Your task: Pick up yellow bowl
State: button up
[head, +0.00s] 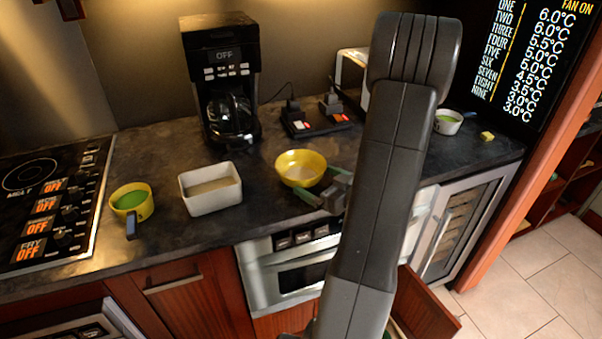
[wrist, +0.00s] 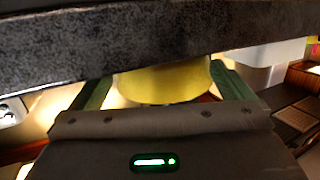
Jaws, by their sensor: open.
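The yellow bowl (head: 300,163) stands upright on the dark counter (head: 240,218) near its front edge, in the middle of the head view. My gripper (head: 315,181) is at the bowl's front right side with its green fingers spread. In the wrist view the yellow bowl (wrist: 160,84) shows between the two open fingers of my gripper (wrist: 162,74), with a gap at the left finger. The right finger is close to the bowl; I cannot tell if it touches.
A white rectangular dish (head: 211,190) and a yellow cup with green contents (head: 132,203) stand left of the bowl. A coffee maker (head: 225,80) and dark switch boxes (head: 318,117) stand behind. A small white bowl (head: 448,122) is at the right. An open drawer (head: 425,308) is below.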

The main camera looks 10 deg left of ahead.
aim_at(314, 181)
jog(key=shift+p+x, duration=0.4)
jog(key=shift+x, duration=1.85)
jog(key=shift+f, duration=0.1)
jog(key=shift+s, duration=0.1)
jog(key=c, duration=0.9)
